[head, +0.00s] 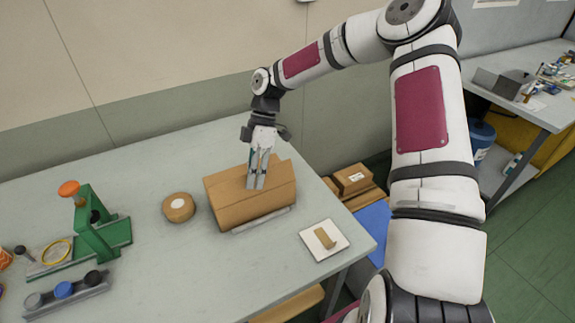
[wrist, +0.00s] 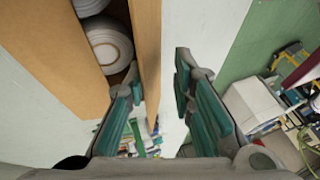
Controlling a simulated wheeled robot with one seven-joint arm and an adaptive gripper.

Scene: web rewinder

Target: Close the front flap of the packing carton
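The packing carton (head: 252,211) is a brown cardboard box on the grey table, with raised flap edges at its top. In the wrist view, a wide brown panel (wrist: 55,45) and a narrower upright panel (wrist: 147,40) border a gap showing white rolls inside. My gripper (head: 257,187) points down at the carton. In the wrist view my gripper (wrist: 158,85) has its fingers apart. The left finger overlaps the narrow panel's edge; the right finger is clear of it, with a gap between. I cannot tell whether the left finger touches the cardboard. Which panel is the front flap is unclear.
A tape roll (head: 178,207) lies left of the carton. A white tray (head: 324,240) with a small brown piece lies to its right. A green tape dispenser (head: 95,228) and a holder with round caps (head: 66,292) stand at left. The front middle of the table is clear.

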